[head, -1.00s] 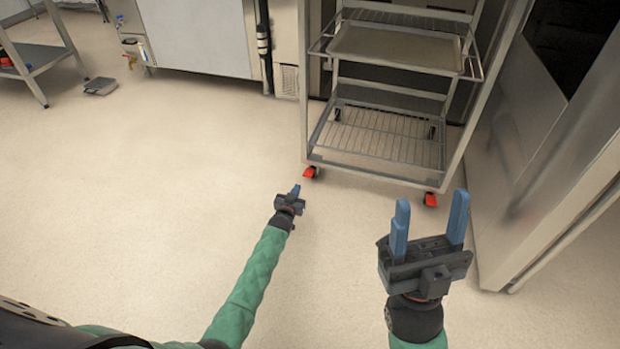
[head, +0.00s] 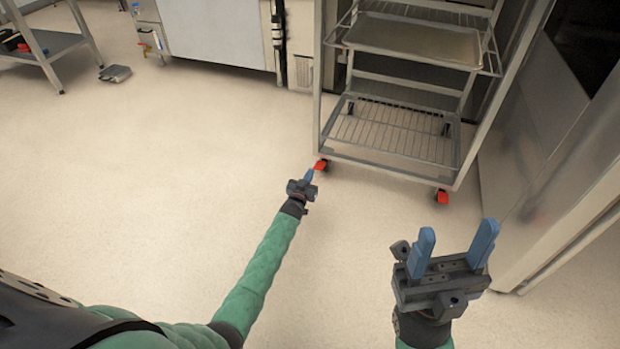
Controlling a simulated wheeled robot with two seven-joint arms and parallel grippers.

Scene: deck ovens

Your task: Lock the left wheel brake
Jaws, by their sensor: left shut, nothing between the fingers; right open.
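The left wheel brake (head: 321,164) is a small red pedal on the caster at the rack's front left corner. My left gripper (head: 309,176) is shut and empty, its blue fingertips just in front of and below the red pedal. In this view the tips nearly meet the pedal; I cannot tell whether they touch. A second red pedal (head: 441,196) is on the front right caster. My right gripper (head: 455,250) is open and empty, in front of and below that right pedal in the picture.
The wheeled metal rack (head: 390,164) holds a tray (head: 415,40) and wire shelves. A steel panel (head: 560,190) stands close on the right. A steel table (head: 55,45) is at the far left.

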